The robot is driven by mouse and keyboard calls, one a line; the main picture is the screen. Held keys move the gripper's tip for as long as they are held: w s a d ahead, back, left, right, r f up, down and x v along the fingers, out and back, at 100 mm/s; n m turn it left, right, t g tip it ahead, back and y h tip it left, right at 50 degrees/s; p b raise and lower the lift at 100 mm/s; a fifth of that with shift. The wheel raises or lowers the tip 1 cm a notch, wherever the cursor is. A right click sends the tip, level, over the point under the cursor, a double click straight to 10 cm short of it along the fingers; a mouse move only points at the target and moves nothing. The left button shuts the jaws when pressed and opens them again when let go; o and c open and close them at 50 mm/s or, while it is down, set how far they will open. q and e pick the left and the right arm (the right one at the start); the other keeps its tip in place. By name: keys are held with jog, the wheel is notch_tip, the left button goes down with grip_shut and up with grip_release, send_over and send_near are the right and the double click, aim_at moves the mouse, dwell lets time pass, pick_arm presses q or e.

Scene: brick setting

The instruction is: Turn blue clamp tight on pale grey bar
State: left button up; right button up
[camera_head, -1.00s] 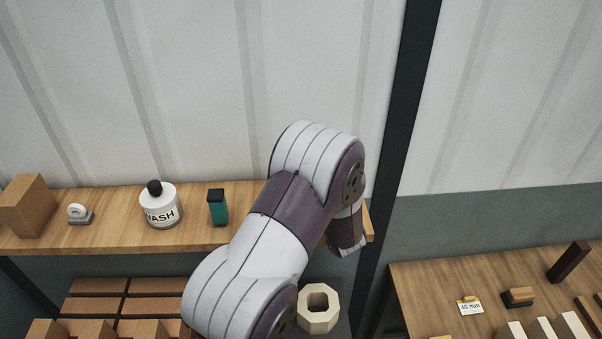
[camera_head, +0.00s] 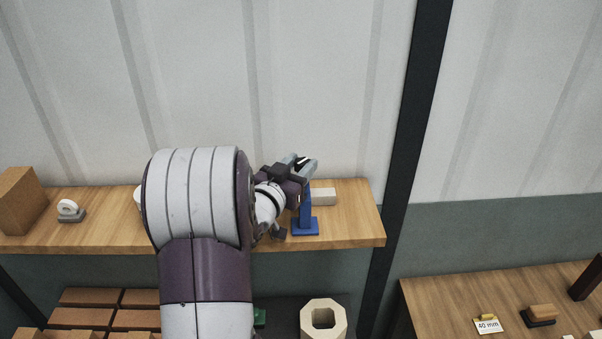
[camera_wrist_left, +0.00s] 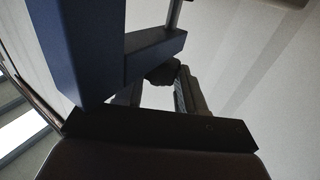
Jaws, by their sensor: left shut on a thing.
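The blue clamp (camera_head: 305,214) stands on the wooden shelf near its right end, its flat foot on the wood. The pale grey bar (camera_head: 323,196) lies at the clamp's right side; its left part is hidden behind the clamp. My left gripper (camera_head: 303,163) is at the top of the clamp, its fingers pointing up and right. In the left wrist view the clamp's blue frame (camera_wrist_left: 85,45) fills the upper left. There the left gripper (camera_wrist_left: 160,88) is shut on a dark knob (camera_wrist_left: 163,72) beside that frame. My right gripper is not in view.
The wooden shelf (camera_head: 350,228) also holds a brown block (camera_head: 20,203) and a white tape roll (camera_head: 68,208). A dark post (camera_head: 408,130) stands just right of the shelf. Below are bricks (camera_head: 85,316) and a cream octagonal ring (camera_head: 323,306). A wooden table (camera_head: 440,290) is lower right.

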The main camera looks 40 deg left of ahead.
pick_arm(q)
jog(key=shift+a+r+m+h, duration=0.15)
jog(key=shift+m+h, duration=0.35)
jog(key=shift+h, duration=0.3)
jog(key=shift+a+r+m+h, duration=0.1)
jog(key=shift+m+h, duration=0.4)
jog(key=shift+h, duration=0.3)
jog(key=shift+r, duration=0.1)
jog(key=o, duration=0.9)
jog(key=shift+o, duration=0.8)
jog(key=shift+w+d+f, duration=0.1)
jog(key=shift+f, duration=0.1)
jog(key=shift+s+f+b, duration=0.15)
jog(key=shift+s+b, duration=0.15)
jog(key=shift+s, duration=0.05)
jog(key=s+b, duration=0.4)
jog(key=s, duration=0.8)
jog(key=shift+a, duration=0.2)
